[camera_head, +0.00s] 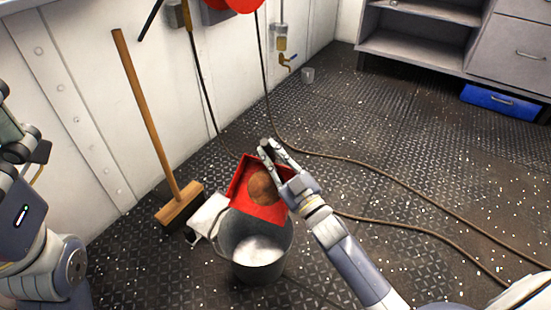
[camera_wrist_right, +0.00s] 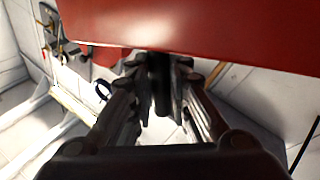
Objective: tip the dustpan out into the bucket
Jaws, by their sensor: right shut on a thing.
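The red dustpan (camera_head: 258,209) is held above the bucket's far rim, tilted towards the bucket, in the head view. A brown round patch or heap (camera_head: 262,188) shows in the pan. The grey metal bucket (camera_head: 257,268) stands upright on the deck; its visible inside looks pale and bright. My right gripper (camera_head: 268,148) is at the dustpan's far right side, shut on the dustpan, whose handle is mostly hidden. In the right wrist view the red pan (camera_wrist_right: 200,28) fills the top, with the fingers (camera_wrist_right: 160,85) closed around a dark part under it. My left gripper cannot be made out.
A broom (camera_head: 152,125) leans on the white wall at the left, its head on the deck. A white object (camera_head: 208,214) lies beside the bucket. Brown hoses (camera_head: 380,168) cross the deck, which is strewn with small pale specks. A blue case (camera_head: 497,100) sits by the cabinets.

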